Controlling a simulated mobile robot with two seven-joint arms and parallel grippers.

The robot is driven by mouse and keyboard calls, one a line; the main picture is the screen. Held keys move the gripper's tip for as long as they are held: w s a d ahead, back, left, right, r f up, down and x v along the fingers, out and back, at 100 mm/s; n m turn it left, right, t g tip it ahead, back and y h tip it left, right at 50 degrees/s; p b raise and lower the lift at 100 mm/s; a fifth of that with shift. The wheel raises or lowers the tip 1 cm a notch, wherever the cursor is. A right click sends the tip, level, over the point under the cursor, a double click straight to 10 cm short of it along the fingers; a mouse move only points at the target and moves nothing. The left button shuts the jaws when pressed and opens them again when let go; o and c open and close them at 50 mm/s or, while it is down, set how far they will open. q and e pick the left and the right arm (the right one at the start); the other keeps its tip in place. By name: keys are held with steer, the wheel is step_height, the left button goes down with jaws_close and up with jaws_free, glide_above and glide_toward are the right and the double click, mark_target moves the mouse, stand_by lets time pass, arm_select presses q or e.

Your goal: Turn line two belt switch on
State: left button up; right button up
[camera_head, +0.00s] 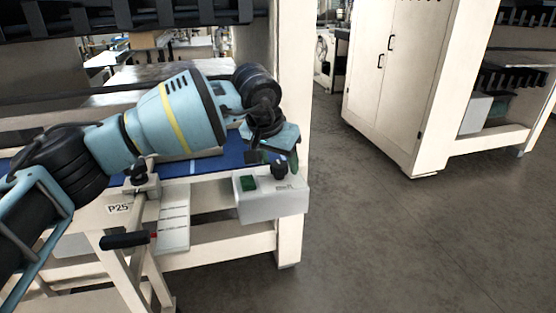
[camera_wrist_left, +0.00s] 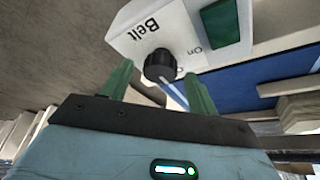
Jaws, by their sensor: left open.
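The belt switch is a black round knob (camera_head: 279,170) on a pale grey control box (camera_head: 262,205) at the front edge of the blue belt. In the left wrist view the knob (camera_wrist_left: 160,65) sits under the word "Belt", with an "On" label to its right and a second, partly hidden label beginning with "O". A pale mark on the knob points down toward the gripper side. My left gripper (camera_head: 284,157) is above the box. Its green fingers (camera_wrist_left: 158,80) are open, one on either side of the knob in that view; contact cannot be told. My right gripper is out of view.
A dark green rectangle (camera_head: 247,184) is on the box beside the knob. A clamp with a black handle (camera_head: 125,240) and a "P25" label (camera_head: 118,209) stand left. The frame post (camera_head: 292,120) rises close to my gripper. The floor (camera_head: 400,240) to the right is clear.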

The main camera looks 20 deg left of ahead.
arm_select(q)
steer(key=shift+f, duration=0.15)
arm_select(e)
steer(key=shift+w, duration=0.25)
arm_select(q)
steer(key=shift+c, duration=0.4)
steer(key=c, duration=0.9)
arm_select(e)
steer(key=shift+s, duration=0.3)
